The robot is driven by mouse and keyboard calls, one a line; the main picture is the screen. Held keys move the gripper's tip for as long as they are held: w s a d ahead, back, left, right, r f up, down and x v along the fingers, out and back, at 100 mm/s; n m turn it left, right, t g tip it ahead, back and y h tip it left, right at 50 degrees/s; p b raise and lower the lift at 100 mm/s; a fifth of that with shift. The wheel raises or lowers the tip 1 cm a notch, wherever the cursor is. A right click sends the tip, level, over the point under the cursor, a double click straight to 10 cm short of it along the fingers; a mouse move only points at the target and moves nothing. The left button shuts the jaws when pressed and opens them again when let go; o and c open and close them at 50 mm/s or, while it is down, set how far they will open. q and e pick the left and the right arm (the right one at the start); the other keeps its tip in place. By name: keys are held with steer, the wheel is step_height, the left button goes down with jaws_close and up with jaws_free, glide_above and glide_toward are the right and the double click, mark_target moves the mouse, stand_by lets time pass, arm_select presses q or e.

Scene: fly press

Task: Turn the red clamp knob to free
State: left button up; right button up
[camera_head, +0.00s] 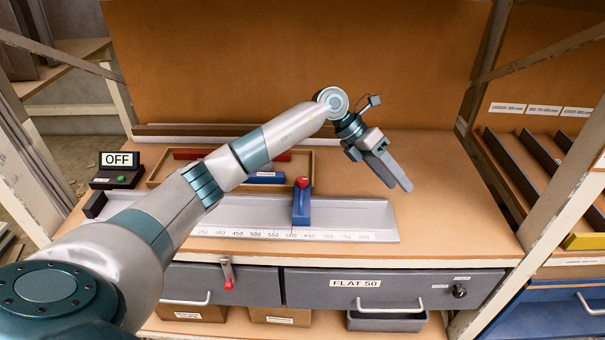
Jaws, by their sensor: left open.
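The red clamp knob (303,182) sits on the far end of a blue stop block (301,207). The block lies across a grey channel with a printed number scale (345,235), its near end a little above 600. My left arm reaches in from the left, over the tray and the channel. My left gripper (408,186) is open and empty, to the right of the knob and clear of it, with its fingers pointing down and right. The gap between its fingers is hard to see from this angle. My right gripper is not in view.
A wooden tray (302,157) with red and blue pieces stands behind the channel, partly hidden by my arm. A box with an OFF sign (119,160) stands at left. The bench right of the channel (455,215) is clear.

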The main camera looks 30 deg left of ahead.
arm_select(q)
steer(key=w+a+r+y, duration=0.15)
steer(key=a+y, duration=0.35)
steer(key=a, duration=0.7)
step_height(320, 180, up, 6)
steer(key=n+g+y, duration=0.2)
steer(key=n+y, duration=0.1)
steer(key=y, duration=0.1)
glide_above(302, 179)
steer(key=shift+r, duration=0.2)
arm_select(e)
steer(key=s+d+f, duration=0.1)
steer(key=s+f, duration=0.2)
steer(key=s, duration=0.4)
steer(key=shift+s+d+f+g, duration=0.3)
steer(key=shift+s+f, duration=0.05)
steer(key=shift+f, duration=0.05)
arm_select(q)
steer(key=shift+f, duration=0.1)
step_height(302, 179, down, 16)
steer(key=p, duration=0.5)
steer(key=shift+d, duration=0.1)
steer(key=shift+f, duration=0.65)
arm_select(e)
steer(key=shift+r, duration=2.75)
arm_select(q)
steer(key=shift+c, duration=0.3)
steer(key=c, duration=1)
